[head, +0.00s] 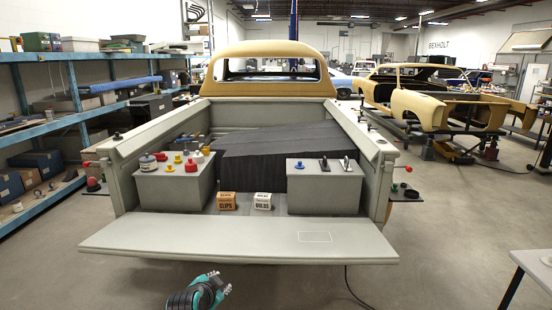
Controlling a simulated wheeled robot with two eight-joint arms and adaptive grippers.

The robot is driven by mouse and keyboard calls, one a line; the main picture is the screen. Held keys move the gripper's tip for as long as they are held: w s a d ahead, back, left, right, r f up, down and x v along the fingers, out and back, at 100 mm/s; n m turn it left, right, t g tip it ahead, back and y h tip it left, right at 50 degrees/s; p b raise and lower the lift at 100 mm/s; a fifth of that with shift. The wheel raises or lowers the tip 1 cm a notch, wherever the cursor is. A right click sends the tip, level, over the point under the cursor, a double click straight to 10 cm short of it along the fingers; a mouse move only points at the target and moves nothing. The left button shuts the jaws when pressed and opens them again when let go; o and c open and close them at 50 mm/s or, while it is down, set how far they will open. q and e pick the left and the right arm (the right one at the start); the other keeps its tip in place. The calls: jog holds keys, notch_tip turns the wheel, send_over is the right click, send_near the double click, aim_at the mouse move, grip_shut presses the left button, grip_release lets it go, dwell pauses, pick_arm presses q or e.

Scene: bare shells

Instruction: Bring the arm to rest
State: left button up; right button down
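My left gripper (222,282) shows at the bottom of the head view, in front of and below the lowered tailgate (240,238) of a pickup bed. Its teal and black wrist comes in from the lower left. Its two fingertips look apart, with nothing visible between them. It appears clear of the tailgate. My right gripper is not in view.
On the bed stand a left grey box (176,188) with small coloured parts, a right grey box (323,188) with dark fittings, a clips box (227,201) and a bulbs box (263,201). A table corner (532,262) is at lower right. Floor before the tailgate looks open.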

pick_arm(q)
jog(key=s+a+n+g+y, duration=0.1)
jog(key=s+n+g, duration=0.3)
jog(key=s, duration=2.5)
jog(key=n, duration=0.5)
jog(key=shift+f, duration=0.35)
